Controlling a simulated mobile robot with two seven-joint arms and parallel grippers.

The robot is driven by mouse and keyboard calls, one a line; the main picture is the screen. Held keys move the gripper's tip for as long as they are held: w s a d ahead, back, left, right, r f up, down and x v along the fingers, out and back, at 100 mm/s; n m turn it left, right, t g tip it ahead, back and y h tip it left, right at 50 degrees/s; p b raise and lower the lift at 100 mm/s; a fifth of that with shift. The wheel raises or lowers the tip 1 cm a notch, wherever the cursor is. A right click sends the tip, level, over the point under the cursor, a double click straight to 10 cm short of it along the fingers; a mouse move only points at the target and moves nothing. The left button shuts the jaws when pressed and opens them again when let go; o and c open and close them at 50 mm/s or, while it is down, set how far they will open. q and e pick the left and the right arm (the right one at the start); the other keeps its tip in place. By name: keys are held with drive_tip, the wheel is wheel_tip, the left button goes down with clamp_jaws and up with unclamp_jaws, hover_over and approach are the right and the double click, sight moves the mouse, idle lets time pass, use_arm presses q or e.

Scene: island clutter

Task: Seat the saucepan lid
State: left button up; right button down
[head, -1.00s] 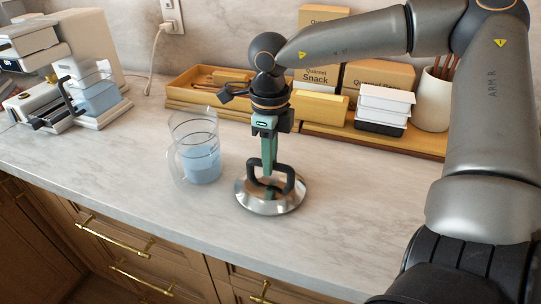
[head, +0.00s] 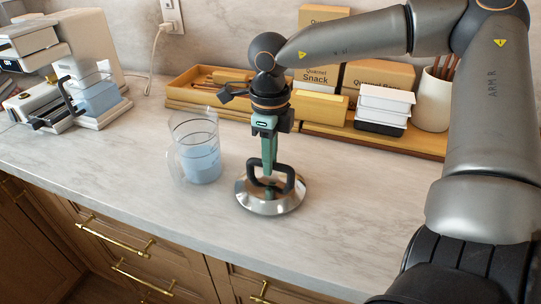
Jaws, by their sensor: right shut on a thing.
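The saucepan lid (head: 252,199) is a shiny steel disc with a black loop handle (head: 291,180). It is at the front middle of the marble counter; I cannot tell whether it rests on the counter or is held just above it. My right gripper (head: 269,172) points straight down from above, its green fingers shut on the lid's handle. The handle partly hides the fingertips. No saucepan shows in this view. My left gripper is not in view.
A clear jug of blue liquid (head: 202,166) stands close left of the lid. Behind are a wooden tray (head: 190,88) with boxes, stacked white containers (head: 385,103) and a utensil crock (head: 433,103). A coffee machine (head: 85,55) stands at left. Counter (head: 345,190) right of the lid is clear.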

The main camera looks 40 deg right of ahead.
drive_tip(key=shift+r, duration=0.35)
drive_tip(key=shift+r+p, duration=0.95)
drive_tip(key=shift+r, duration=0.35)
drive_tip(key=shift+r+p, duration=0.5)
drive_tip(key=shift+r, duration=0.4)
drive_tip(key=shift+f, duration=0.1)
